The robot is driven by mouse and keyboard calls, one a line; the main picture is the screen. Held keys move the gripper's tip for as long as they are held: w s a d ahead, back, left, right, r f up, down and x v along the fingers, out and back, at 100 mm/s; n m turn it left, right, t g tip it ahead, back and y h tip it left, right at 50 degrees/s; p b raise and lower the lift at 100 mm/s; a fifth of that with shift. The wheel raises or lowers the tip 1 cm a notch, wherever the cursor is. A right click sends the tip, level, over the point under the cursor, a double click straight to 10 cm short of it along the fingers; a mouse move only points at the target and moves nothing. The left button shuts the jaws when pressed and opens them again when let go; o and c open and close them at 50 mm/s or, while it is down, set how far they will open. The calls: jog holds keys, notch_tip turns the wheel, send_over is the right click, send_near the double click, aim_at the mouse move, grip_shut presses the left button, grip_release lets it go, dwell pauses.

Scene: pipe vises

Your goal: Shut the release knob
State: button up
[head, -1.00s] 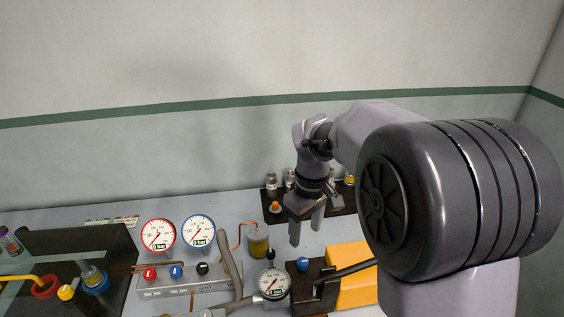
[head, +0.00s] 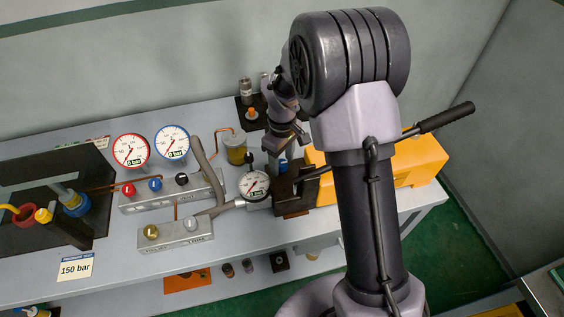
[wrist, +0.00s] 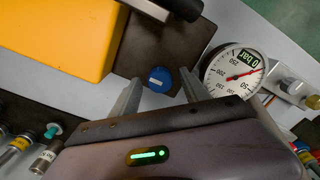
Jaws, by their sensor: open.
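The release knob is a round blue knob with a white mark, and in the wrist view the knob (wrist: 159,77) sits on the dark pump block (wrist: 152,38). My gripper (wrist: 160,84) is open, with one finger on each side of the knob. It is empty, and I cannot tell whether either finger touches the knob. In the head view my gripper (head: 286,152) points down over the pump block (head: 293,196), and the knob (head: 282,166) is partly hidden by the fingers. The gauge (head: 254,186) beside the block reads 0 bar.
The yellow tank (head: 420,160) and pump lever (head: 445,117) lie right of the block. A manifold (head: 170,197) with red, blue and black knobs stands left, below two gauges. A 150 bar card (head: 75,268) is at the front left. Bottles stand behind my gripper.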

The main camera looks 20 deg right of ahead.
grip_shut()
jog(key=shift+m, duration=0.3)
jog(key=m, duration=0.4)
jog(key=m+b, duration=0.1)
jog(key=m, duration=0.4)
jog(key=m+b, duration=0.1)
jog(key=m, duration=0.3)
jog(key=shift+m+b, duration=0.65)
jog(key=shift+m, duration=1.45)
jog(key=shift+r, duration=0.1)
